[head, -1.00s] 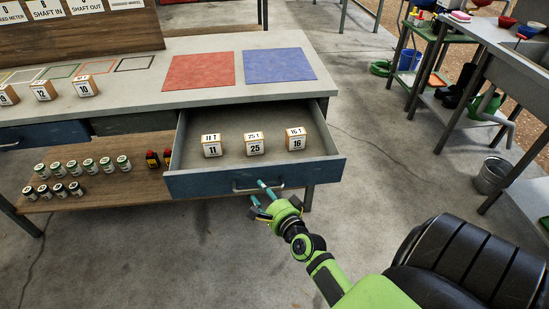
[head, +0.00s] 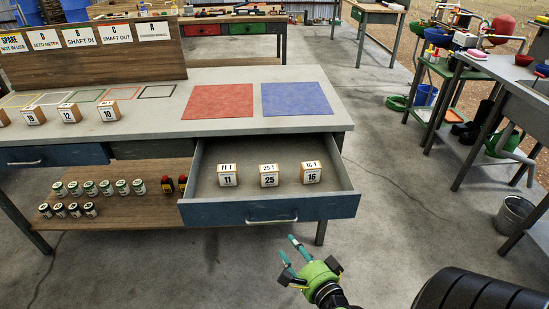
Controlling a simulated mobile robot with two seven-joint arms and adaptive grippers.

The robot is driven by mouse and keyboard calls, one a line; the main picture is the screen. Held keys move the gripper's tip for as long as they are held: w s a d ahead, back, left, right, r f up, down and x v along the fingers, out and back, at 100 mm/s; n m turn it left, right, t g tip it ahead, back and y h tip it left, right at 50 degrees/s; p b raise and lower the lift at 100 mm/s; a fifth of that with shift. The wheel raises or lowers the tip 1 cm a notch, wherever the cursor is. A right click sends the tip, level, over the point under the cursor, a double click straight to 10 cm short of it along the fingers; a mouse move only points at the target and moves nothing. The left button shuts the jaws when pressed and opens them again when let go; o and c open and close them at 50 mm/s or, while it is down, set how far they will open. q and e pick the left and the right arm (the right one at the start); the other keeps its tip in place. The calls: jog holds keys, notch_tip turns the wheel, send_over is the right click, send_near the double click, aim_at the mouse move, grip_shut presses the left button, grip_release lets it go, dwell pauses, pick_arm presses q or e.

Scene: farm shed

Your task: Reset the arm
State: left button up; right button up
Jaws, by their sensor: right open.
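My right gripper (head: 290,255) is open and empty. It is in the lower middle of the head view, in front of the open drawer (head: 300,210) and apart from its metal handle (head: 271,220). The drawer is pulled out and holds three blocks in a row: block 11 (head: 228,180), block 25 (head: 269,180) and block 16 (head: 311,177). My left gripper is not in view.
The workbench (head: 240,75) carries a red mat (head: 218,101), a blue mat (head: 295,98) and several numbered blocks at left. A lower shelf (head: 125,212) holds several small jars. Another bench (head: 515,75) stands at right, with a bucket (head: 512,215) below. Floor between is clear.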

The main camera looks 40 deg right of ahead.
jog(key=s+a+f+n+g+y, duration=0.1)
jog(key=s+a+f+n+g, duration=0.25)
jog(key=f, duration=0.55)
jog(key=s+a+f+n+g+y+p, duration=0.15)
jog(key=s+f+n, duration=0.3)
jog(key=f, duration=0.55)
jog(key=s+a+f+n+g+y+b, duration=0.1)
jog(key=s+a+f+n+g, duration=0.25)
jog(key=f, duration=0.55)
jog(key=s+f+n+g, duration=0.2)
jog(key=s+f+n, duration=0.1)
jog(key=s, duration=0.3)
jog(key=s+f+n+g, duration=0.2)
jog(key=s+f+n, duration=0.2)
jog(key=s, duration=0.3)
jog(key=s+f+n+g+h+p, duration=0.1)
jog(key=s+f+n+g, duration=0.1)
jog(key=s+f+n, duration=0.2)
jog(key=s, duration=0.2)
jog(key=shift+s+n, duration=0.35)
